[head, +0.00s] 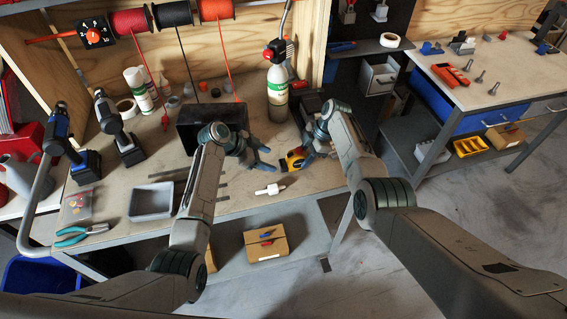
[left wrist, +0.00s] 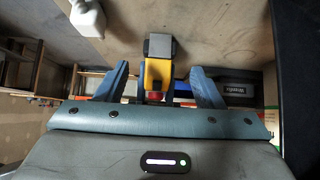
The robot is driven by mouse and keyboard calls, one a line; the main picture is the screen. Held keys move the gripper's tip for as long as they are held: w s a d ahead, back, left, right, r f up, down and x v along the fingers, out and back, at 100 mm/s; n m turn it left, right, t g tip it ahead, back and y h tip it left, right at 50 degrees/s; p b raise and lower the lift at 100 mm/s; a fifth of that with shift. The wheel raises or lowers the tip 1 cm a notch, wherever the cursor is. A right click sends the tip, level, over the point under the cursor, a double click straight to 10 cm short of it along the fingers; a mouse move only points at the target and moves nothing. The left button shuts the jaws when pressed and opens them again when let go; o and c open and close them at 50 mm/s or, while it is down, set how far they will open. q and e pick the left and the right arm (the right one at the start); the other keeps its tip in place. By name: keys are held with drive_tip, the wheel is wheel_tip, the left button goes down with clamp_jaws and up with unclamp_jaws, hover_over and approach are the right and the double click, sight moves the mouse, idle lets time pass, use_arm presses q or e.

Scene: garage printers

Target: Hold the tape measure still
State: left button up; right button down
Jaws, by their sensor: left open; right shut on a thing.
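The yellow and black tape measure (head: 293,161) is at the front part of the workbench, between my two grippers. My right gripper (head: 309,157) is shut on it from the right. My left gripper (head: 267,160) is open just to its left, with its fingers toward it. In the left wrist view the tape measure (left wrist: 155,72) shows between the two spread fingers of my left gripper (left wrist: 160,69), with a gap on either side. Whether the tape measure touches the bench is unclear.
A small white bottle (head: 270,189) lies on the bench in front of my left gripper; it also shows in the left wrist view (left wrist: 88,18). A black bin (head: 196,130) stands behind my left arm. A tall green-labelled bottle (head: 277,92) stands behind the grippers. A grey tray (head: 151,202) sits left.

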sight(279, 163)
use_arm(q)
drive_tip(key=shift+x, duration=2.8)
drive_tip(key=shift+c, duration=0.2)
drive_tip(key=c, duration=1)
drive_tip(key=shift+s+a+f, duration=0.1)
drive_tip(key=shift+s+a, duration=0.85)
drive_tip(key=shift+a, duration=1.95)
drive_tip(key=shift+s+a, duration=0.95)
drive_tip(key=shift+a, duration=1.9)
drive_tip(key=shift+s+a+f, duration=0.1)
drive_tip(key=shift+s+a, duration=0.85)
drive_tip(key=shift+a, duration=1.95)
drive_tip(key=shift+s+a, duration=0.6)
drive_tip(key=shift+a, duration=1.3)
drive_tip(key=shift+s+a, duration=0.6)
drive_tip(key=shift+a, duration=1.25)
drive_tip(key=shift+s+a, duration=0.55)
drive_tip(key=shift+a, duration=1.35)
drive_tip(key=o, duration=1.1)
drive_tip(key=shift+r, duration=0.1)
